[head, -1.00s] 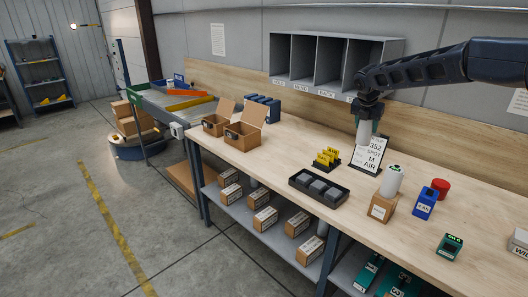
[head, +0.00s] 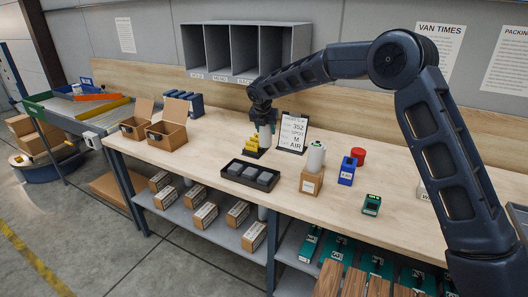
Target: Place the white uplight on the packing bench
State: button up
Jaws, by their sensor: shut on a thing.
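My gripper (head: 264,122) is shut on a pale whitish cylinder (head: 266,138), which looks like the white uplight. It points downward, roughly upright, with its upper part hidden by the jaws. It is over the packing bench (head: 215,148), in front of the backboard. In the picture its lower end is beside the yellow cards (head: 254,146) and left of the order sign (head: 292,133). I cannot tell whether the cylinder touches the bench.
Near the gripper are a black tray of grey blocks (head: 249,175), a carton (head: 312,181) with a white bottle (head: 316,155), a blue box (head: 347,171) and a red tub (head: 358,156). Open cartons (head: 167,134) stand left. Grey pigeonholes (head: 247,52) hang behind. Bare bench lies between cartons and tray.

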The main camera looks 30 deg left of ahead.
aim_at(264, 140)
notch_tip(264, 140, down, 11)
jog(key=shift+f, duration=0.1)
dwell(0.5)
jog(key=o, duration=1.4)
jog(key=shift+f, duration=0.15)
jog(key=v, duration=1.2)
